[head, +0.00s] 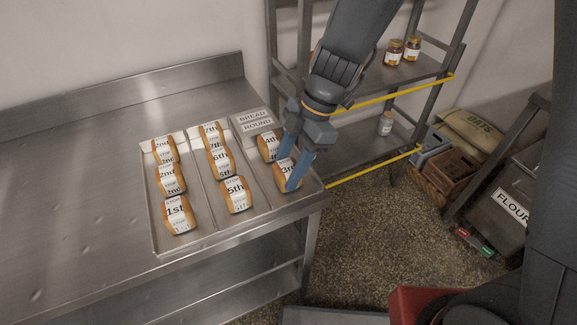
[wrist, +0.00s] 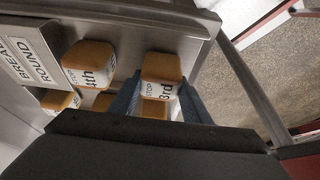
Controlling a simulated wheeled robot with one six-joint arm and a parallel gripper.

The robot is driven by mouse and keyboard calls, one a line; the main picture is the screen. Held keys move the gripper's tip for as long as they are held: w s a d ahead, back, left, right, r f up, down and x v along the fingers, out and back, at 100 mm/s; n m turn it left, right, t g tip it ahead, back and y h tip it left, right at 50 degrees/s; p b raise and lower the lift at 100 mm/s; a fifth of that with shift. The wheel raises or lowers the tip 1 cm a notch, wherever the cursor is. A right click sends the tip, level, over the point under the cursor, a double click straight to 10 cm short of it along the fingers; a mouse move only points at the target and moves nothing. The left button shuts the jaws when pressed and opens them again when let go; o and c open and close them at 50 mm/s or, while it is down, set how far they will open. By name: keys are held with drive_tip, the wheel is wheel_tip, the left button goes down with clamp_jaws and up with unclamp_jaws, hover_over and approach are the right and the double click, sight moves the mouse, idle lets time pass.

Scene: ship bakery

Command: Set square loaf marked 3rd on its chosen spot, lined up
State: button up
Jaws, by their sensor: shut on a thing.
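The square loaf marked 3rd (head: 280,169) is orange-brown with a white printed band. It is at the front end of the right-hand lane of the metal tray (head: 155,243). My gripper (head: 289,174) reaches down from above with its blue fingers on either side of this loaf, shut on it. A loaf marked 4th (head: 268,147) lies farther back in the same lane. I cannot tell whether the held loaf touches the tray.
The left lane holds loaves marked 1st (head: 177,216) and 2nd (head: 172,178); the middle lane holds 5th (head: 236,196), 6th and 7th. A BREAD ROUND sign (head: 256,121) stands behind the right lane. The steel counter (head: 75,185) is bare at left. A shelf rack (head: 360,148) stands beyond.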

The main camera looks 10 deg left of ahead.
drive_tip(key=shift+f, duration=0.15)
drive_tip(key=o, duration=1)
drive_tip(key=shift+o, duration=0.2)
drive_tip(key=shift+r, duration=0.3)
drive_tip(key=b+v, duration=0.2)
drive_tip(key=v, duration=1)
drive_tip(key=s+d+f+m+t+h, duration=0.1)
drive_tip(key=d+f+m, duration=0.3)
drive_tip(key=d+m, duration=0.6)
drive_tip(key=s+d+f+m+t+h, duration=0.2)
drive_tip(key=s+d+f+m, duration=0.2)
drive_tip(key=d+m, duration=0.6)
drive_tip(key=shift+d+f+m+h, duration=0.2)
drive_tip(key=shift+f+m+h, duration=0.35)
drive_tip(key=shift+m, duration=1.55)
